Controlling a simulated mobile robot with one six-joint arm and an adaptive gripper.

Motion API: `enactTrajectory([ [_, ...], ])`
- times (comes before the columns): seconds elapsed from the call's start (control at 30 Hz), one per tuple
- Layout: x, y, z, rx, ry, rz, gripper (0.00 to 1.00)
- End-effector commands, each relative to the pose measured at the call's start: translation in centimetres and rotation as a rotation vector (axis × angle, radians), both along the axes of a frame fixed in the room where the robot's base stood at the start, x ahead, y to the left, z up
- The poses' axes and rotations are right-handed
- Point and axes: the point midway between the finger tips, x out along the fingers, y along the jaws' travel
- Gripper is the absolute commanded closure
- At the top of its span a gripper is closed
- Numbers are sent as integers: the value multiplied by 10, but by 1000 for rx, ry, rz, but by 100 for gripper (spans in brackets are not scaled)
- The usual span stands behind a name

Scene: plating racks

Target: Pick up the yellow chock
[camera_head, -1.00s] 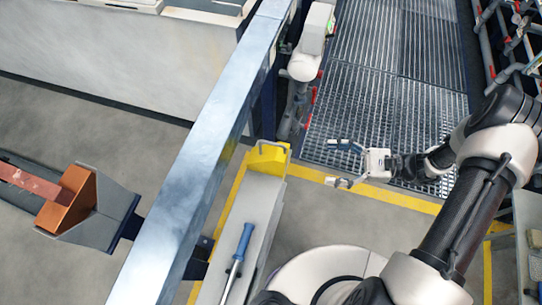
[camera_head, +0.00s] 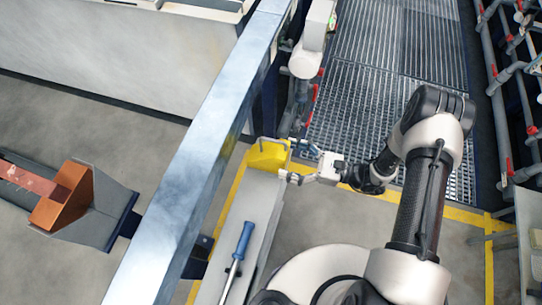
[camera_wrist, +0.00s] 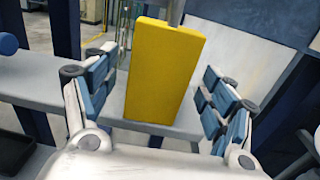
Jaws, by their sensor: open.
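The yellow chock (camera_head: 268,155) stands at the far end of a narrow grey ledge in the head view. In the wrist view the yellow chock (camera_wrist: 164,72) stands upright on the ledge, between the two blue-padded fingers. My gripper (camera_head: 289,160) is open, and its fingers reach in from the right toward the chock. In the wrist view my gripper (camera_wrist: 160,95) shows a gap between the chock and each finger. A thin handle rises behind the chock; its lower part is hidden.
A blue-handled tool (camera_head: 241,243) lies on the grey ledge (camera_head: 257,200) nearer me. A long metal rail (camera_head: 192,165) runs along the ledge's left side. Metal grating (camera_head: 385,95) lies beyond a yellow floor line. Pipes with red parts (camera_head: 505,90) stand at the right.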

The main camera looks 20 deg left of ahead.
Motion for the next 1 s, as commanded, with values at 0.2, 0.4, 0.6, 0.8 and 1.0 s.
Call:
enactTrajectory([
  [0.2, -2, 15, 1, 0, -1, 2, 23],
  [0.4, -8, 45, 4, 0, -1, 4, 23],
  [0.6, -9, 59, 5, 0, 0, 0, 23],
  [0.8, -9, 59, 5, 0, 0, -1, 24],
  [1.0, -9, 58, 5, 0, 0, -1, 37],
])
